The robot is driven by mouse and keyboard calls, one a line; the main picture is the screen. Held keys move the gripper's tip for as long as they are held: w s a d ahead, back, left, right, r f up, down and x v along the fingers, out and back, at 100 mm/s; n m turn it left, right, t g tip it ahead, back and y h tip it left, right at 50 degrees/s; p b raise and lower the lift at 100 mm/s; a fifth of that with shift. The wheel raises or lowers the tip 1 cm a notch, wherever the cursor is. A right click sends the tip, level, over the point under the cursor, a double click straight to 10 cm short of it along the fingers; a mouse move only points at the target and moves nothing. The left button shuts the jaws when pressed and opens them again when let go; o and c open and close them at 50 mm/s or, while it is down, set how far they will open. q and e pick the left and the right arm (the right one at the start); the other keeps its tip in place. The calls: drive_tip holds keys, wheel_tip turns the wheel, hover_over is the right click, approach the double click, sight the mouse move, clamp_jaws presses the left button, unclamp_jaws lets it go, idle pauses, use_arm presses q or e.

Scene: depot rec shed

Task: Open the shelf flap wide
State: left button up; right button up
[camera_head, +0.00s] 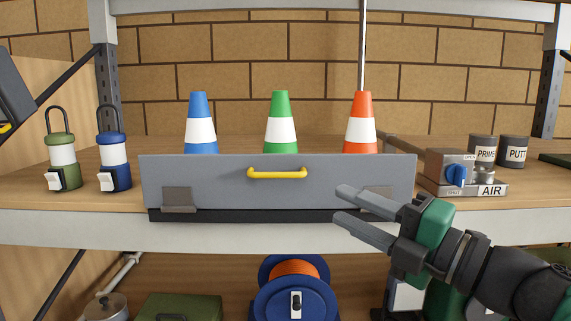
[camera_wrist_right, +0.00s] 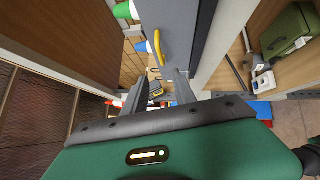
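The grey shelf flap (camera_head: 225,180) stands upright along the front of the shelf, its lower edge at two dark hinges, the left one (camera_head: 179,200) clear and the right one partly hidden by my gripper. Its yellow handle (camera_head: 277,174) is near the upper edge in the middle. The flap (camera_wrist_right: 178,20) and handle (camera_wrist_right: 159,48) also show in the right wrist view. My right gripper (camera_head: 344,204) is open and empty, in front of the flap's lower right part, right of and below the handle. My left gripper cannot be made out.
Blue (camera_head: 200,136), green (camera_head: 280,136) and orange (camera_head: 360,136) cones stand behind the flap. Two lanterns (camera_head: 62,165) (camera_head: 114,165) stand left of it. A valve box (camera_head: 452,168) and tins (camera_head: 513,150) stand right. A cable reel (camera_head: 295,300) is below the shelf beam (camera_head: 100,231).

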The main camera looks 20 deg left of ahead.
drive_tip(key=p, duration=0.3)
approach(281, 177)
drive_tip(key=x, duration=0.3)
drive_tip(key=p+x, duration=0.2)
drive_tip(key=x, duration=0.4)
drive_tip(key=shift+s+r+p, duration=0.1)
drive_tip(key=shift+s+p, duration=0.05)
drive_tip(key=shift+p, duration=0.15)
drive_tip(key=shift+a, duration=0.1)
drive_tip(key=shift+w, duration=0.35)
drive_tip(key=shift+c, duration=0.2)
drive_tip(key=shift+s, duration=0.1)
clamp_jaws()
drive_tip(key=shift+f, duration=0.35)
